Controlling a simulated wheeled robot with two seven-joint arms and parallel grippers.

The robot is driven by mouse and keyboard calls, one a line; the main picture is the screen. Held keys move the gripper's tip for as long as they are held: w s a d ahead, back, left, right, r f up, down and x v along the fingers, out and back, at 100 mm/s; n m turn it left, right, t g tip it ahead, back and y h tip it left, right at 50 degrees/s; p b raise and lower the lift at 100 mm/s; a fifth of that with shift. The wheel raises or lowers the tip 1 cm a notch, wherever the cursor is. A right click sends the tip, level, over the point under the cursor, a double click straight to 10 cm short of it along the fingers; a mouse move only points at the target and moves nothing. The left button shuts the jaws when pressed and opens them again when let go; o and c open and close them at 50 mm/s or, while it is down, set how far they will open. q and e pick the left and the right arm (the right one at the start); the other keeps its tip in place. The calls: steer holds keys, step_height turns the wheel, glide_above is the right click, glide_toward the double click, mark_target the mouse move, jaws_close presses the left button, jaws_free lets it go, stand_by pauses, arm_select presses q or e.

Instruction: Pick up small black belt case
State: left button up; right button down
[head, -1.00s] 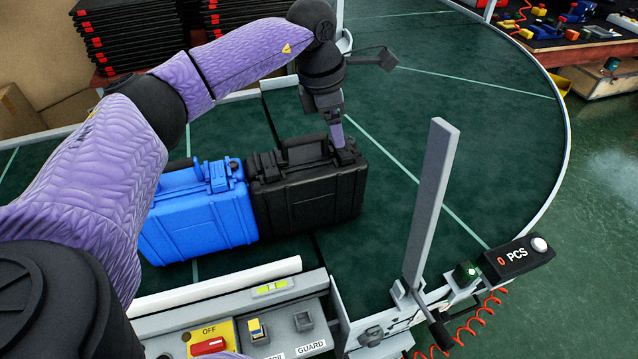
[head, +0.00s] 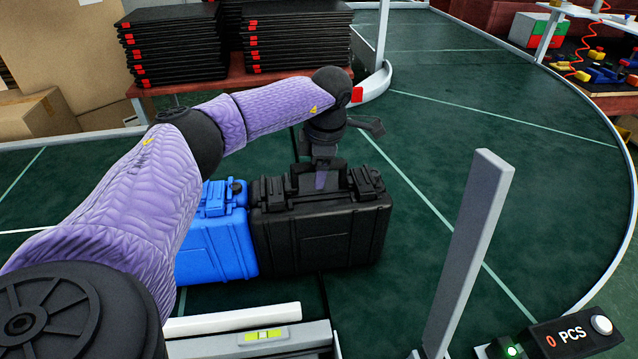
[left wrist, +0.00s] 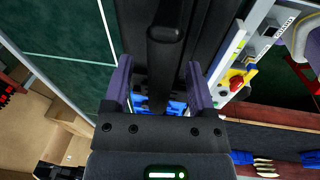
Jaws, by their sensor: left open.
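A black case (head: 325,235) stands upright on the green conveyor, right against a blue case (head: 215,250) on its left. Its handle is at the top between two latches. My left gripper (head: 321,180) is over the middle of its top, pointing down at the handle. In the left wrist view the open purple fingers (left wrist: 160,80) stand on either side of the black handle (left wrist: 165,50), with gaps showing. Whether the fingertips touch the case is hidden. My right gripper is not in view.
Stacks of black trays (head: 175,45) stand behind the belt. The belt to the right of the black case is clear.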

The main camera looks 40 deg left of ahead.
arm_select(q)
jaws_close()
steer(key=shift+r, duration=0.1)
stand_by(1.2)
